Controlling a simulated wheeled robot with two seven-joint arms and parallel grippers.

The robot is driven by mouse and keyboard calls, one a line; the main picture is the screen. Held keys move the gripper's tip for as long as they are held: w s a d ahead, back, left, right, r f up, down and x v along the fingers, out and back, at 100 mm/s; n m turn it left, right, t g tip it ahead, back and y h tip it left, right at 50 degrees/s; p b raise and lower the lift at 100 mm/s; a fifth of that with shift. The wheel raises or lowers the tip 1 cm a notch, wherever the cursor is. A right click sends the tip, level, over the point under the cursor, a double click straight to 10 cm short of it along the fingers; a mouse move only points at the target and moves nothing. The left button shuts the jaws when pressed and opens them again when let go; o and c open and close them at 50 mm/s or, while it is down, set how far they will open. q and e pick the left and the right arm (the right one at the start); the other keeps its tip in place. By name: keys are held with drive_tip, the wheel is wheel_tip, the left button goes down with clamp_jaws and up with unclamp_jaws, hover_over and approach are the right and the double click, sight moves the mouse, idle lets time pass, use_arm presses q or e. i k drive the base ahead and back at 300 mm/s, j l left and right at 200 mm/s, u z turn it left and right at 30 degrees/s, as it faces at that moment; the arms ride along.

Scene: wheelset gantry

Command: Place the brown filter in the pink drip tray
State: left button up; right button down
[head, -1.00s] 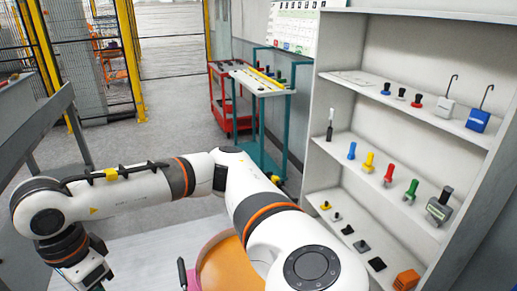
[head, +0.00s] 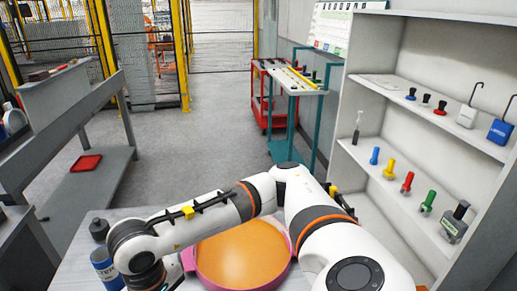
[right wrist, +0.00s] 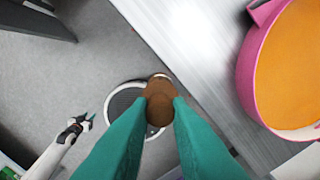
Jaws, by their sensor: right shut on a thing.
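The pink drip tray (head: 288,268) is round with an orange inside and sits on the bench in the head view, partly behind my right arm. Its pink rim also shows at the right of the right wrist view (right wrist: 247,75). My right gripper (right wrist: 160,108) has teal fingers shut on the brown filter (right wrist: 158,90), a small round piece. The filter is apart from the tray, to its left in the wrist view, seen against the floor and a dark round disc. In the wrist view a small dark gripper with green tips, seemingly my left (right wrist: 84,122), shows at lower left; its opening is unclear.
A blue can (head: 105,268) and a dark-capped item (head: 98,228) stand left of my right forearm. A shelf unit (head: 395,165) with coloured tools stands at the right. A red tray (head: 86,163) lies on a left-hand rack. The bench top (right wrist: 185,45) borders the pink tray.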

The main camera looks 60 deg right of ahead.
sight(242, 253)
drive_tip(key=k+z, duration=0.2)
drive_tip(key=z, duration=0.25)
drive_tip(key=k+z, duration=0.2)
drive_tip(key=z, duration=0.25)
drive_tip(key=i+j+z, duration=0.1)
drive_tip(key=j, duration=0.25)
drive_tip(key=i+j, duration=0.1)
drive_tip(key=j, duration=0.25)
drive_tip(key=j+z, duration=0.15)
drive_tip(key=j, duration=0.25)
drive_tip(key=i, duration=0.4)
